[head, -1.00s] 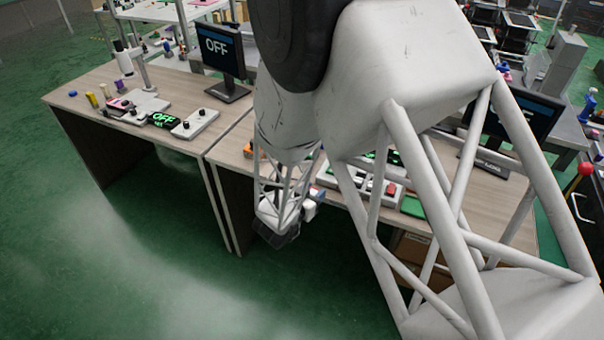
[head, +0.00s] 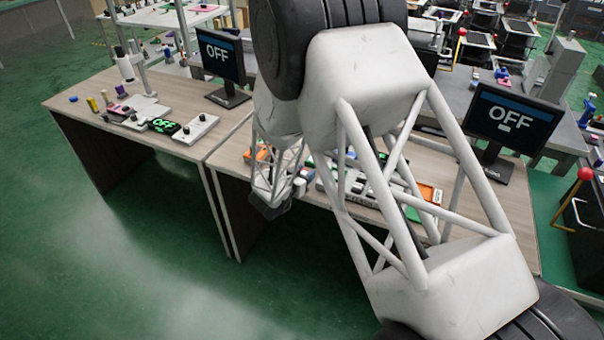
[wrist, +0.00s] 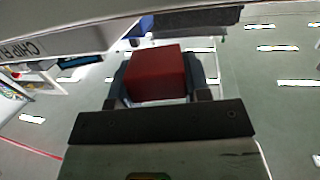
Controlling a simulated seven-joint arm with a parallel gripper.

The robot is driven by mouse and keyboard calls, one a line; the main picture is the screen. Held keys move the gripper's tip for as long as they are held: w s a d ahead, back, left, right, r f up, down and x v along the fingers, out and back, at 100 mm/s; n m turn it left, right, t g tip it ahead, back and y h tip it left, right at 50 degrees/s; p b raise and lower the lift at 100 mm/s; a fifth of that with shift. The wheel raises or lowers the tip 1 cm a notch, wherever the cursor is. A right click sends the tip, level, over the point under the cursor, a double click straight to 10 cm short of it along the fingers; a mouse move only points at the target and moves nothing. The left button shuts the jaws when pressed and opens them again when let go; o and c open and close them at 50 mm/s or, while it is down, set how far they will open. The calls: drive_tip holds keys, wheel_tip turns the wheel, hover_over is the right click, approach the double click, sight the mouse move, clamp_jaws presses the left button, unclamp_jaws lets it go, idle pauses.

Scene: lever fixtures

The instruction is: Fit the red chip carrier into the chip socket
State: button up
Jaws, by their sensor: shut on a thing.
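The red chip carrier (wrist: 157,73) is a plain red block in the wrist view. My gripper (wrist: 156,86) is shut on it, with a dark finger at each side. In the head view my gripper (head: 270,206) is a blurred dark shape at the front edge of the right table, and the carrier cannot be made out there. A pale panel (wrist: 80,38) with partly cut-off lettering that seems to start with "CHIP" crosses the top left of the wrist view. The chip socket itself cannot be picked out in either view.
The right table (head: 232,150) holds a control board (head: 350,185), an orange tray (head: 429,194) and a monitor (head: 505,125) reading OFF. My arm hides much of it. The left table (head: 85,95) bears small parts, a microscope-like stand (head: 128,65) and another OFF monitor (head: 222,58).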

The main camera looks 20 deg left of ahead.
drive_tip(key=shift+w+a, duration=0.6)
drive_tip(key=shift+w, duration=0.15)
drive_tip(key=shift+w+f, duration=0.1)
drive_tip(key=shift+w+a+f, duration=0.1)
drive_tip(key=shift+w+a, duration=0.35)
drive_tip(key=shift+w, duration=0.1)
drive_tip(key=shift+f, duration=1.5)
drive_tip(key=shift+f, duration=0.15)
drive_tip(key=o, duration=0.9)
drive_tip(key=shift+v, duration=3.85)
